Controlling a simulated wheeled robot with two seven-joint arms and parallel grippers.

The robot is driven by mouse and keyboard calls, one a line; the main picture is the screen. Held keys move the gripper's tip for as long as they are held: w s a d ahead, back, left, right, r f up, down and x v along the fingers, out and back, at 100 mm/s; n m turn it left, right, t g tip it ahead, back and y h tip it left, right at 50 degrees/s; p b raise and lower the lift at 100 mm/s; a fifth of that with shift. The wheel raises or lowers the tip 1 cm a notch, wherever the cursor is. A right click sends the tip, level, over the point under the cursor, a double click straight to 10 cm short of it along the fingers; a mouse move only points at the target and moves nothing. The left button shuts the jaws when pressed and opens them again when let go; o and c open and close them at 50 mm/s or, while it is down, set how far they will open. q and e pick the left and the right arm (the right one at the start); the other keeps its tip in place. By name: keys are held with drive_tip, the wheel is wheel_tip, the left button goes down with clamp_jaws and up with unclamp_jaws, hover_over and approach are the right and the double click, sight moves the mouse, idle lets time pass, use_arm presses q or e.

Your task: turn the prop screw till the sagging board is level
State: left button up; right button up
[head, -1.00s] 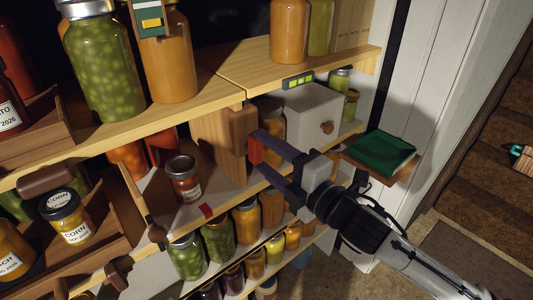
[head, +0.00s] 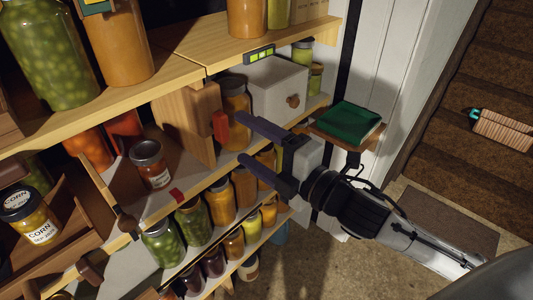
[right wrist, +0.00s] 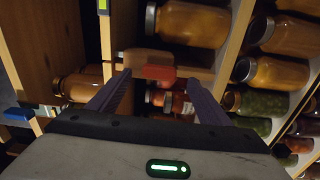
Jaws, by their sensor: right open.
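The prop screw's red handle (head: 220,125) sticks out from a wooden block (head: 188,118) under the upper shelf board (head: 185,62). In the right wrist view the red handle (right wrist: 158,73) appears between the fingertips. My right gripper (head: 242,137) is open and empty, its fingertips a short gap to the right of the handle. My left gripper is not in view.
Large jars (head: 120,40) stand on the upper board. A small jar (head: 148,163) and a grey drawer box (head: 275,88) are on the shelf below, with several jars lower down. A green book (head: 348,120) lies on a small side ledge right of my gripper.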

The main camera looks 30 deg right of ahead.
drive_tip(key=shift+b+v, duration=0.35)
drive_tip(key=shift+v, duration=2.35)
wheel_tip(320, 180, down, 18)
drive_tip(key=s+d+m+g+h, duration=0.2)
drive_tip(key=m+g+h, duration=0.1)
drive_tip(key=m, duration=0.7)
drive_tip(key=s+a+f+m+g, duration=0.2)
drive_tip(key=s+f, duration=0.4)
drive_tip(key=f, duration=0.3)
drive_tip(key=s+a+f+m+g, duration=0.3)
drive_tip(key=s+f+m, duration=0.4)
drive_tip(key=f, duration=0.3)
drive_tip(key=shift+s+a+f+m+h, duration=0.2)
drive_tip(key=shift+a+f+m+h, duration=0.15)
drive_tip(key=shift+a, duration=0.35)
drive_tip(key=shift+c, duration=0.2)
